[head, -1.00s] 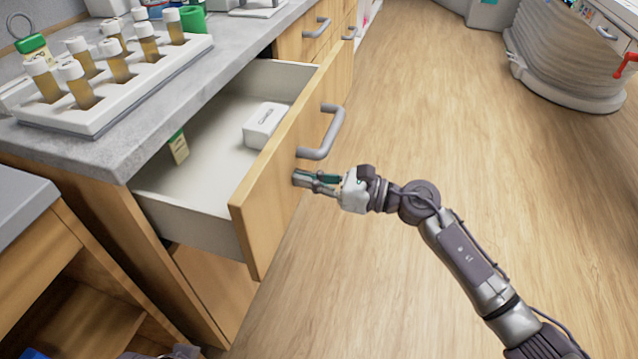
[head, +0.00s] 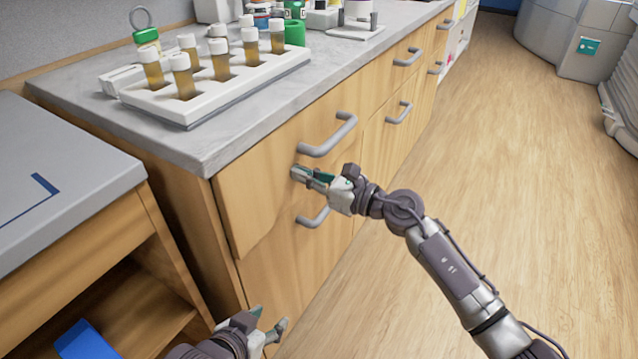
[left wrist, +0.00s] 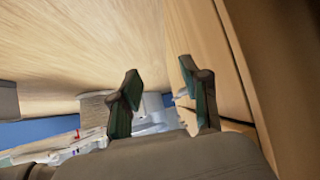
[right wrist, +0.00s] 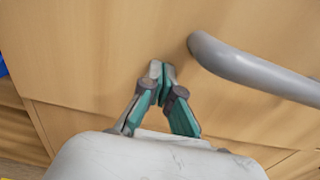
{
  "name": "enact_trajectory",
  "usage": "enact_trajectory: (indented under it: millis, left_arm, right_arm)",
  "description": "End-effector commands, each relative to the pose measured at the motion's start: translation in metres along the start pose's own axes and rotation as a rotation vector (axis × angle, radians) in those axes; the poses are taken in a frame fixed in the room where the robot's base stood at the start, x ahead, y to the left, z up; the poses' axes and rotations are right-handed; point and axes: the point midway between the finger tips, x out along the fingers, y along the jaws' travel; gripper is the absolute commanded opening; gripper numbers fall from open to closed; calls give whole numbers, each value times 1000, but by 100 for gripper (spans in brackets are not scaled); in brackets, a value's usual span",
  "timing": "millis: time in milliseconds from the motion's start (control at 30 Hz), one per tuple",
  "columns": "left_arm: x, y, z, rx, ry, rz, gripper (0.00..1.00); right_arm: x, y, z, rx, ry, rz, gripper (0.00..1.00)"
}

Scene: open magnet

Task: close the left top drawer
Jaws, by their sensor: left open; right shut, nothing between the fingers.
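The left top drawer (head: 262,186) has a wooden front and a grey bar handle (head: 330,136). In the right wrist view the fingertips (right wrist: 161,68) are against or very near the wood, left of the handle (right wrist: 255,70). My left gripper (head: 270,318) is open and empty, low beside the cabinet's lower front. Its spread fingers show in the left wrist view (left wrist: 160,88).
A white rack (head: 215,90) of several capped sample tubes stands on the grey countertop (head: 225,140). A lower handle (head: 312,217) sticks out beneath the drawer. A lower desk (head: 60,180) stands at the left. The wooden floor (head: 520,170) at right is clear.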

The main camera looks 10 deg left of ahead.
Motion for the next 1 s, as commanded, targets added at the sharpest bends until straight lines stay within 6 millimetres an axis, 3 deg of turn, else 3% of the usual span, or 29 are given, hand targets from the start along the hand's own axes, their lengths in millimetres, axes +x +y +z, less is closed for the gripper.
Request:
enact_trajectory:
  millis: [400, 900, 1000]
  left_arm:
    - [4, 4, -25, 2, 132, 8, 46]
    - [4, 4, -26, 2, 141, 8, 46]
    - [5, 6, -37, 2, 199, 12, 46]
  right_arm:
    - [16, 0, 1, 0, -2, -2, 0]
    - [16, -1, 4, -2, -9, -3, 0]
    - [10, -5, 3, -2, -9, -3, 0]
